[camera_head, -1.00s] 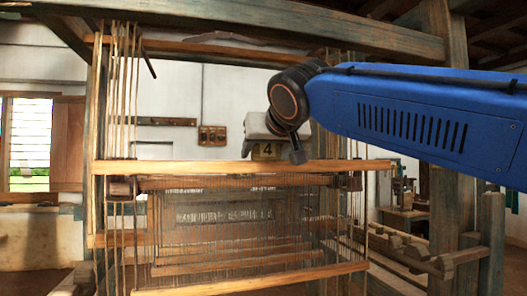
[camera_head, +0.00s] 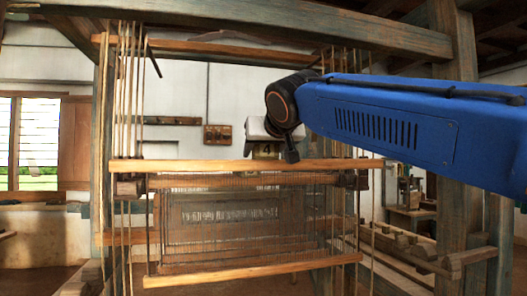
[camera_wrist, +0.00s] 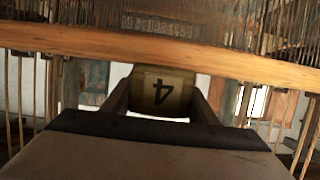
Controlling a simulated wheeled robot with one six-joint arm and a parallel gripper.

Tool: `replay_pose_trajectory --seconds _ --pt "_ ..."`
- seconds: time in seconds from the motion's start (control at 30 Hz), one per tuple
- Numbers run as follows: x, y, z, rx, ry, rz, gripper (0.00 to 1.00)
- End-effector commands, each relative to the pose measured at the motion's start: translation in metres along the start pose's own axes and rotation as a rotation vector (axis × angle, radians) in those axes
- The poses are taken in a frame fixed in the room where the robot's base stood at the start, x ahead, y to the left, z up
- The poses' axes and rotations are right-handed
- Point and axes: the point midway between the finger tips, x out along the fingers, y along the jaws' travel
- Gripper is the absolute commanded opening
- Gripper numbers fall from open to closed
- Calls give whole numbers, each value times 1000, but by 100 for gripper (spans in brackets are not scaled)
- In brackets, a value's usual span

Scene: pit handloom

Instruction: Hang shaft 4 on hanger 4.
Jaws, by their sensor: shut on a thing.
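Shaft 4 is a long frame with a pale wooden top bar (camera_head: 210,166), thin heddle wires and a lower wooden bar (camera_head: 250,271). It hangs roughly level from my gripper (camera_head: 266,151), which is shut on the tag marked "4" above the middle of the top bar. In the wrist view the tag (camera_wrist: 160,92) sits between the two fingers, and the bar (camera_wrist: 150,44) crosses beyond it. Hanging cords are at the left (camera_head: 128,90) and right (camera_head: 341,62), near the bar's ends. I cannot tell which belong to hanger 4, nor whether the bar touches them.
A heavy overhead beam (camera_head: 260,20) spans the loom above my arm. A thick post (camera_head: 456,130) stands at the right. Other shafts or heddle frames (camera_head: 230,213) show behind the held one. A slatted wooden rail (camera_head: 400,240) lies lower right.

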Motion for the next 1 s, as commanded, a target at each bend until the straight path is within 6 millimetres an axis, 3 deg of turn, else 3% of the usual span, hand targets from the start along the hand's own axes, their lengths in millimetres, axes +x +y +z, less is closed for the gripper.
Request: replay_pose_trajectory --seconds 1.0 --pt "53 0 -18 1 1 0 2"
